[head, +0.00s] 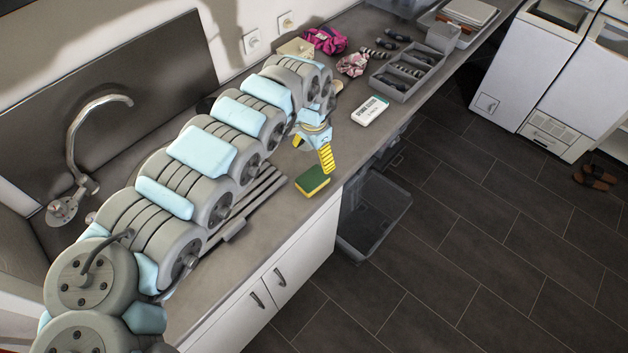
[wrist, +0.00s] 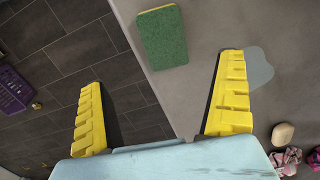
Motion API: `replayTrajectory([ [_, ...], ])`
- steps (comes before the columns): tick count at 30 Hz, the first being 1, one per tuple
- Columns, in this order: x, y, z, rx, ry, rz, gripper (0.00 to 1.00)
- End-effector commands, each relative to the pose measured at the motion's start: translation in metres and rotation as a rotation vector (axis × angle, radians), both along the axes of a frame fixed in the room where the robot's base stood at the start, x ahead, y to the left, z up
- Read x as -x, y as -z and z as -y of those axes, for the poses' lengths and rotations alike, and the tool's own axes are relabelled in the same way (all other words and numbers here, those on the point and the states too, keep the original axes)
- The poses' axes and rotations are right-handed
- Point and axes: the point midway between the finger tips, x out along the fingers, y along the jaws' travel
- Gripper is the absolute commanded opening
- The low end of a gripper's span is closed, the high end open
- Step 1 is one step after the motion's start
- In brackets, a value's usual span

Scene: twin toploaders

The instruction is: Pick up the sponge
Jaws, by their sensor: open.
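The sponge (head: 313,181) has a green scouring top and a yellow body. It lies flat on the grey counter near its front edge in the head view. In the wrist view the sponge (wrist: 163,38) is beyond the fingertips, at the top middle. My gripper (head: 312,155) is above the counter, a little behind the sponge in the head view. In the wrist view my gripper (wrist: 164,68) has its two yellow fingers wide apart, with nothing between them. The sponge is apart from both fingers.
The counter (head: 345,135) drops to a dark tiled floor (head: 450,215) along its front edge. A white labelled box (head: 369,111), a grey divided tray (head: 408,72) and scrunchies (head: 352,65) lie farther along. A sink tap (head: 78,150) stands at left. A purple basket (wrist: 14,90) is below.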

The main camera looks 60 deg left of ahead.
Motion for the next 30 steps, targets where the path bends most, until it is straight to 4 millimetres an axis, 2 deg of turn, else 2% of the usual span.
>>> replayTrajectory([
  [3, 0.000, 0.023, 0.002, 0.005, 0.002, -0.003, 1.00],
  [9, -0.001, 0.057, 0.002, 0.005, 0.002, -0.002, 1.00],
  [15, -0.001, 0.074, 0.000, 0.001, 0.000, 0.001, 1.00],
  [22, -0.002, 0.084, 0.000, 0.002, 0.002, 0.003, 1.00],
  [30, -0.001, 0.111, -0.005, 0.003, 0.001, 0.001, 1.00],
])
